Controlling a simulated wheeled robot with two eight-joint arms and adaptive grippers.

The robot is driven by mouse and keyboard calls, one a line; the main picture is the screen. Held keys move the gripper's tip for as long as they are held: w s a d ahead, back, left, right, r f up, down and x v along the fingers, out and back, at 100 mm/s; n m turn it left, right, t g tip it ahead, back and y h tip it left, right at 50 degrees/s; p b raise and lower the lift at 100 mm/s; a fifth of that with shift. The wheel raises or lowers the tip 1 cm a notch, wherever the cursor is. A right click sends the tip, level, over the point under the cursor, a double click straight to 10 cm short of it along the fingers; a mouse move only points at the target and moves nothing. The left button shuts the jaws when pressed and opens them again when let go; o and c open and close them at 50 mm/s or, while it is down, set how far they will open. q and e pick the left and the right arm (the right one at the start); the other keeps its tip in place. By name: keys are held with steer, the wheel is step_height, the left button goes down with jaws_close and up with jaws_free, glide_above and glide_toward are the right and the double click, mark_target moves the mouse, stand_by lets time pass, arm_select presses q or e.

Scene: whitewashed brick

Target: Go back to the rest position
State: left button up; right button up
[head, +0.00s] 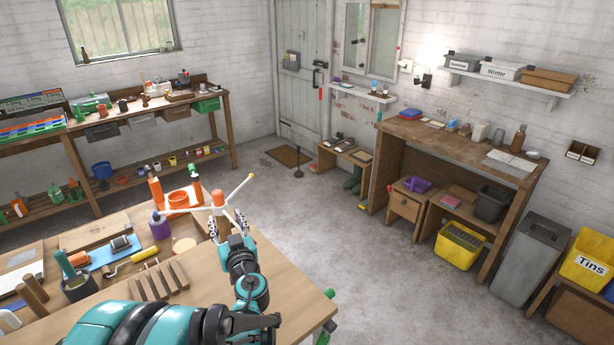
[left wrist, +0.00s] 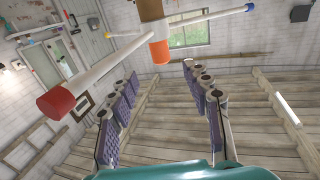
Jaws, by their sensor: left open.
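My left gripper (head: 228,226) is above the workbench (head: 262,303), its fingers pointing away from me. In the left wrist view the two padded fingers (left wrist: 160,112) stand wide apart with nothing between them. Just beyond the fingertips is a stand with an orange hub (head: 218,198) and white arms with coloured tips. The hub also shows in the left wrist view (left wrist: 159,51), with a red-tipped arm reaching left. I cannot tell whether a finger touches it. My right gripper is in neither view.
The workbench holds an orange tray (head: 181,199), a purple bottle (head: 159,225), a yellow-handled roller (head: 131,265), a wooden rack (head: 159,281) and a dark pot (head: 78,286). The floor (head: 350,262) to the right is clear. A brown desk (head: 455,146) stands at the far wall.

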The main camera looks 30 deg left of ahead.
arm_select(q)
steer(key=s+d+f+m+g+h+b, duration=0.1)
steer(key=s+d+f+m+h, duration=0.2)
steer(key=d, duration=0.8)
steer(key=s+d+f+m+g+h+b, duration=0.1)
steer(key=s+d+f+m+h, duration=0.2)
steer(key=d+h, duration=0.4)
steer(key=s+d+f+m+g+h+b, duration=0.1)
steer(key=s+d+f+m+h, duration=0.2)
steer(key=d+f, duration=0.4)
steer(key=d+m+h, duration=0.1)
steer(key=d+m, duration=0.1)
steer(key=d, duration=0.7)
steer(key=shift+s+d+h+b, duration=0.3)
steer(key=shift+s+d+h, duration=0.05)
steer(key=shift+d+h, duration=0.05)
